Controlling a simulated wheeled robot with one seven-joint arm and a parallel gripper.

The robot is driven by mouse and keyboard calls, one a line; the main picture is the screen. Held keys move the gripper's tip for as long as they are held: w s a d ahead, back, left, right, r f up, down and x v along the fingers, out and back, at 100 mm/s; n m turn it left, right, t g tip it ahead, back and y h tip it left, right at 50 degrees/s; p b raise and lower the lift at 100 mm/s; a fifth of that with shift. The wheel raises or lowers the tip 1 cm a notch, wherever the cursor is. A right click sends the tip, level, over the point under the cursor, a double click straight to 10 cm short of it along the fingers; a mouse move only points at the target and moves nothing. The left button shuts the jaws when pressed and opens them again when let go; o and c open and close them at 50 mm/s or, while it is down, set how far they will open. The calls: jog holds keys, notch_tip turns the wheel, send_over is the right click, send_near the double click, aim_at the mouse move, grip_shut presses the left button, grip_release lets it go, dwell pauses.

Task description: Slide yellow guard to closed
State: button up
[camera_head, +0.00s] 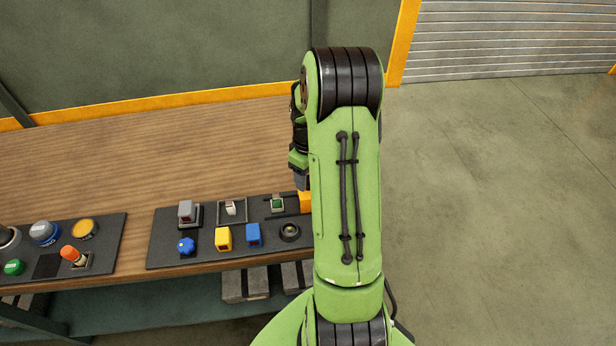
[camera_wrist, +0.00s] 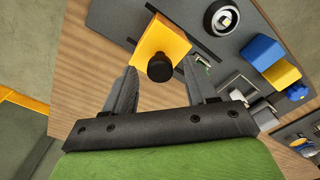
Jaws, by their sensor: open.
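The yellow guard (camera_wrist: 163,40) is a block with a black knob (camera_wrist: 160,68) on its face, on a dark rail of the grey panel in the wrist view. In the head view the guard (camera_head: 305,201) shows only in part at the panel's right end; my arm hides the rest. A small green switch (camera_head: 278,204) sits uncovered just left of it. My gripper (camera_wrist: 158,70) is open, with one finger on each side of the knob in the wrist view. I cannot tell whether either finger touches it. In the head view my arm mostly hides the gripper.
The panel (camera_head: 160,240) lies on a wooden bench (camera_head: 120,160). It also holds a yellow block (camera_head: 223,239), a blue block (camera_head: 253,235), a blue knob (camera_head: 187,246) and a round black button (camera_head: 289,232). A second panel (camera_head: 115,235) is at left. Bare bench lies behind.

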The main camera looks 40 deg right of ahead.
jog(key=shift+f, duration=0.45)
grip_shut()
jog(key=w+a, duration=0.1)
jog(key=a, duration=0.1)
jog(key=w+a, duration=0.2)
jog(key=a, duration=0.1)
jog(key=w+a, duration=0.2)
jog(key=a, duration=0.1)
jog(key=shift+w, duration=0.15)
jog(key=shift+d, duration=0.1)
grip_release()
